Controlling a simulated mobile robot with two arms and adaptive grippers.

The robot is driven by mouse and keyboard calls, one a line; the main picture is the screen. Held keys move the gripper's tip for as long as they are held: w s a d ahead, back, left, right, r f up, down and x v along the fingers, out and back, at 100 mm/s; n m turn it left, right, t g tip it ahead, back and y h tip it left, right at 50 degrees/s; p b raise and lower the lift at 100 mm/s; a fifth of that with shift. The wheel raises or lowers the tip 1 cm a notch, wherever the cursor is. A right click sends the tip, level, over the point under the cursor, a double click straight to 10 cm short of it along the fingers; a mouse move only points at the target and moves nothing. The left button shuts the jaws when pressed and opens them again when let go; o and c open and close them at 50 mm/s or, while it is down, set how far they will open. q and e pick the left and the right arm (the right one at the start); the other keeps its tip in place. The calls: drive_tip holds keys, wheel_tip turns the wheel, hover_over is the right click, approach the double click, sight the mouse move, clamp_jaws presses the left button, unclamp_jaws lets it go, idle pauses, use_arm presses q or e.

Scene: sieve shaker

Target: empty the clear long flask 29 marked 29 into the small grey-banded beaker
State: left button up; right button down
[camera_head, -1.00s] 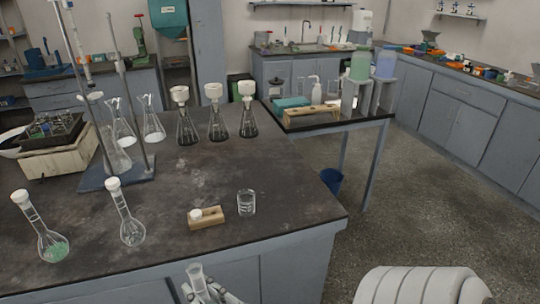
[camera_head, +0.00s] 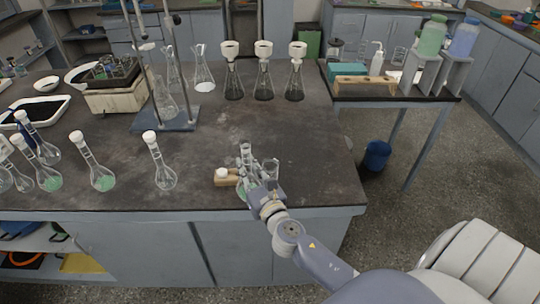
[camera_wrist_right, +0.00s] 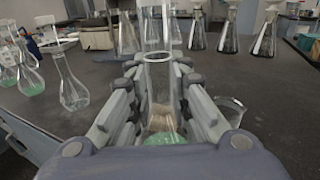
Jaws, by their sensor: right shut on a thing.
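My right gripper (camera_head: 250,177) is shut on a clear long-necked flask (camera_head: 245,153) with green material low in its bulb. The flask has no stopper and stands about upright; no number on it is readable. In the right wrist view the flask's open neck (camera_wrist_right: 158,85) is between the fingers (camera_wrist_right: 160,110). A small clear beaker (camera_head: 271,169) is just right of the flask; it also shows in the right wrist view (camera_wrist_right: 231,108). Its band cannot be made out, and the gripper partly hides it. My left gripper is not in view.
A wooden block (camera_head: 227,178) with a white stopper (camera_head: 221,173) is left of the flask. Several stoppered flasks, including an empty one (camera_head: 163,177), stand further left. A stand (camera_head: 165,122) and conical flasks (camera_head: 264,83) are behind. The table's front edge is close.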

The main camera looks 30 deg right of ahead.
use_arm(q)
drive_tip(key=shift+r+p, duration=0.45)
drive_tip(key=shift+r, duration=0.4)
use_arm(e)
drive_tip(key=shift+h, duration=0.3)
drive_tip(key=w, duration=0.1)
drive_tip(key=w+d+r, duration=0.1)
drive_tip(key=w+d, duration=0.1)
drive_tip(key=shift+w+r, duration=0.25)
drive_tip(key=shift+w, duration=0.1)
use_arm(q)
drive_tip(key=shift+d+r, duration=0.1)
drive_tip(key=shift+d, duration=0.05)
